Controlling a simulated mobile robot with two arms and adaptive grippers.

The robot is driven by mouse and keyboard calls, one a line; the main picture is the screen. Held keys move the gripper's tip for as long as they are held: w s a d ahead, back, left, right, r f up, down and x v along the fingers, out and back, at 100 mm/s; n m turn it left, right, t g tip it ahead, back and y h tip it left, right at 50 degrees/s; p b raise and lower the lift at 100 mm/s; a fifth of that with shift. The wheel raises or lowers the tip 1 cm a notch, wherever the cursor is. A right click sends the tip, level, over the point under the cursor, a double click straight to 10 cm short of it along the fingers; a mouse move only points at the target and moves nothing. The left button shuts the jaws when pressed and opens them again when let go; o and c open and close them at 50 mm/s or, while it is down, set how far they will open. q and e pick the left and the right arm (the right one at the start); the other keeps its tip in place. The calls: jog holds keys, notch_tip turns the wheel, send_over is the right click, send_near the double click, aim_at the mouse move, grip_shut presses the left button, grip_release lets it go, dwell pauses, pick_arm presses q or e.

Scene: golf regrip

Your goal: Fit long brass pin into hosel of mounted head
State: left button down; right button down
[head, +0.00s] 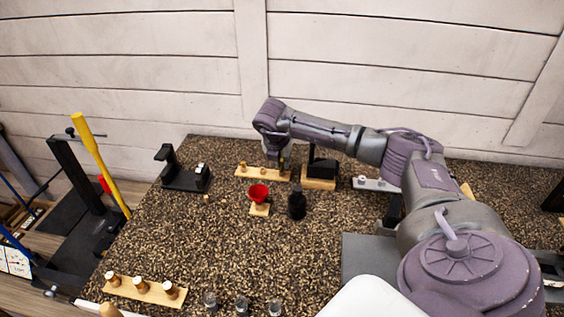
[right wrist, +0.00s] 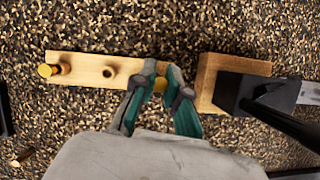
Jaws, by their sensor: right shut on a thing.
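My right gripper (head: 285,164) is at the right end of a light wooden strip (head: 247,175), seen in the head view. In the right wrist view its teal fingers (right wrist: 158,88) are closed around a brass pin (right wrist: 160,84); only the pin's top shows, so its length and whether it still sits in the strip (right wrist: 85,64) cannot be told. The mounted black head (head: 322,168) stands on a wooden block (head: 318,184) just right of the gripper; it also shows in the right wrist view (right wrist: 240,90). Its hosel opening is not clear. My left gripper is out of view.
Another brass pin (right wrist: 58,69) stands in the strip's left end, beside an open hole (right wrist: 108,72). A small brass piece (right wrist: 22,157) lies loose. The speckled tabletop's middle is clear.

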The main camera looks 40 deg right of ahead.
aim_at(282, 160)
jog(key=shift+r+p, duration=0.9)
jog(key=shift+r, duration=0.9)
